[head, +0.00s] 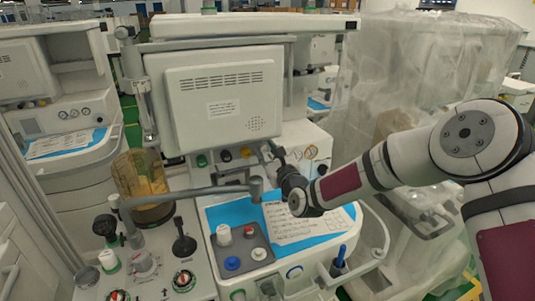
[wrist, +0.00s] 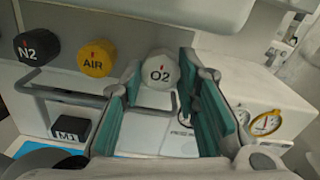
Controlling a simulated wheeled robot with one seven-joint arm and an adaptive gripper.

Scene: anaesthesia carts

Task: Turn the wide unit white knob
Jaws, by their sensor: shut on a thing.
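The white knob (wrist: 160,72), marked O2 with a small red mark above the letters, sits on the pale front panel of the unit (head: 215,97). In the wrist view it lies between the two green-padded fingers of my gripper (wrist: 161,66). My gripper is shut on the knob, one finger on each side. In the head view my gripper (head: 272,158) reaches the panel below the grey screen housing from the right, and it hides most of the knob.
A yellow AIR knob (wrist: 97,59) and a black N2 knob (wrist: 37,47) stand left of the white knob. A grey rail (wrist: 60,93) runs below them. Gauges (wrist: 266,123) sit to the right. A blue-covered worktop (head: 235,212) with papers lies below.

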